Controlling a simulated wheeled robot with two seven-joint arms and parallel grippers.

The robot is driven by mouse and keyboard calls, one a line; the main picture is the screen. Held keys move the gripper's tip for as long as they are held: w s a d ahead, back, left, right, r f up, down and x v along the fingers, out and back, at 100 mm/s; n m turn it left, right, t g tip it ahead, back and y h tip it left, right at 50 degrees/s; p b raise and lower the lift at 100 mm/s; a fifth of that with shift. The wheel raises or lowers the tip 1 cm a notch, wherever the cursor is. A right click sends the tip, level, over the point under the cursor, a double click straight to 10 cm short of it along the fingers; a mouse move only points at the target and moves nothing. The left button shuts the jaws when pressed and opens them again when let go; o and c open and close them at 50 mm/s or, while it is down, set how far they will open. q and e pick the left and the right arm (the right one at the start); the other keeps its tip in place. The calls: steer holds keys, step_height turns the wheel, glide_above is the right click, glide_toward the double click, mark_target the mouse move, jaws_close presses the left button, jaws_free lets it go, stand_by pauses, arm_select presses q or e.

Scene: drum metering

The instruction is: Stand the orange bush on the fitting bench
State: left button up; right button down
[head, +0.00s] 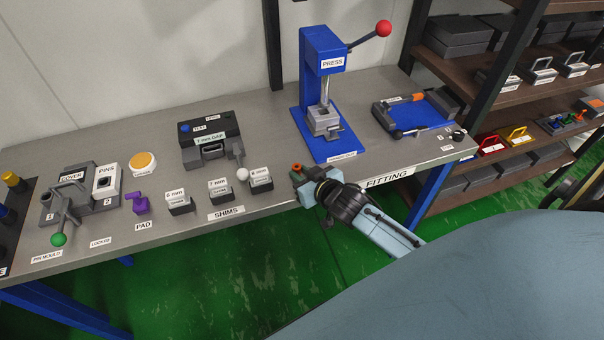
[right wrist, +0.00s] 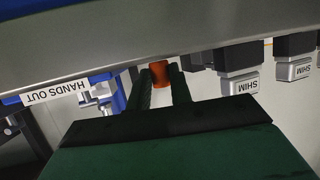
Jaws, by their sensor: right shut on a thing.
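The orange bush (right wrist: 160,75) is a small orange cylinder between the two dark fingers of my right gripper (right wrist: 161,88). In the head view my right gripper (head: 299,174) is shut on the bush (head: 296,167), at the front edge of the grey bench (head: 290,196), left of the FITTING label (head: 387,178). The bush looks roughly upright there. Whether it touches the bench top is hard to tell. My left gripper is not in view.
The blue press (head: 322,70) stands behind the gripper. Shim blocks (head: 260,180) sit to its left, near a gap gauge (head: 210,145) with a white-knobbed lever. A blue tray (head: 420,113) lies at right. Bare bench top shows between press and FITTING label.

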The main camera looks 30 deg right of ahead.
steer(key=shift+f, duration=0.15)
steer(key=c, duration=1.3)
jaws_free()
steer(key=shift+o, duration=0.2)
steer(key=shift+s+r, duration=0.2)
steer(key=shift+r, duration=0.05)
steer(key=p+v, duration=0.1)
steer(key=v, duration=1)
steer(key=shift+s, duration=0.25)
steer(key=shift+r, duration=0.15)
